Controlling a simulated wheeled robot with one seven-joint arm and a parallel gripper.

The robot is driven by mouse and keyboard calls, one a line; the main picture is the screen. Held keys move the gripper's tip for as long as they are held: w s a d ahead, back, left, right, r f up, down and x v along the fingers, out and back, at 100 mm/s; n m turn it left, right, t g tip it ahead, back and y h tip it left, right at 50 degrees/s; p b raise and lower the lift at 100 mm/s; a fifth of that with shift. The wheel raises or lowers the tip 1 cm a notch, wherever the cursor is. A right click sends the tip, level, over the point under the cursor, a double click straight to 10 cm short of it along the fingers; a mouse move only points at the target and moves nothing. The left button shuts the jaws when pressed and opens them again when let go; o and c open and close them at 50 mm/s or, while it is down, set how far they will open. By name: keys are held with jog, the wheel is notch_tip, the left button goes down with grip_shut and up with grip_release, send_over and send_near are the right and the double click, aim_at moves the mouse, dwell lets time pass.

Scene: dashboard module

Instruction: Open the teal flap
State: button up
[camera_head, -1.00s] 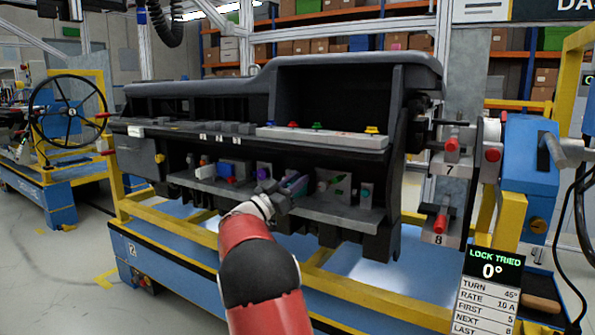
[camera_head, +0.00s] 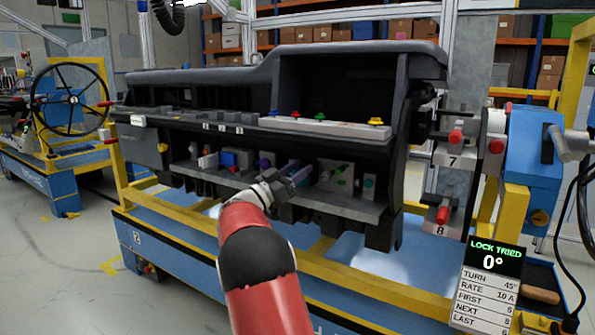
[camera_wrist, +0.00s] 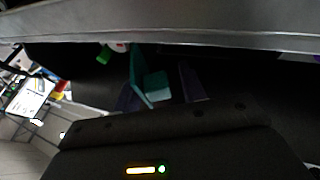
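In the wrist view a teal flap (camera_wrist: 138,72) stands as a thin plate beside a small teal block (camera_wrist: 156,87), inside the dark opening. My gripper (camera_wrist: 160,92) is open, with a dark finger to either side of these teal parts. I cannot tell whether a finger touches the flap. In the head view my gripper (camera_head: 293,181) reaches into the lower recess of the dark dashboard module (camera_head: 200,90), above its shelf. The flap is hard to make out there behind the gripper.
Coloured controls on small plates line the recess: a purple one (camera_head: 264,163) left of my gripper, a green one (camera_head: 342,172) and a teal one (camera_head: 369,182) to the right. The module's upper ledge (camera_head: 320,128) overhangs my gripper. A sign (camera_head: 490,262) reads "LOCK TRIED 0°".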

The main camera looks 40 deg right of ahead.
aim_at(290, 175)
jog(key=b+v, duration=0.1)
jog(key=v, duration=0.7)
jog(key=shift+d, duration=0.1)
dwell(0.4)
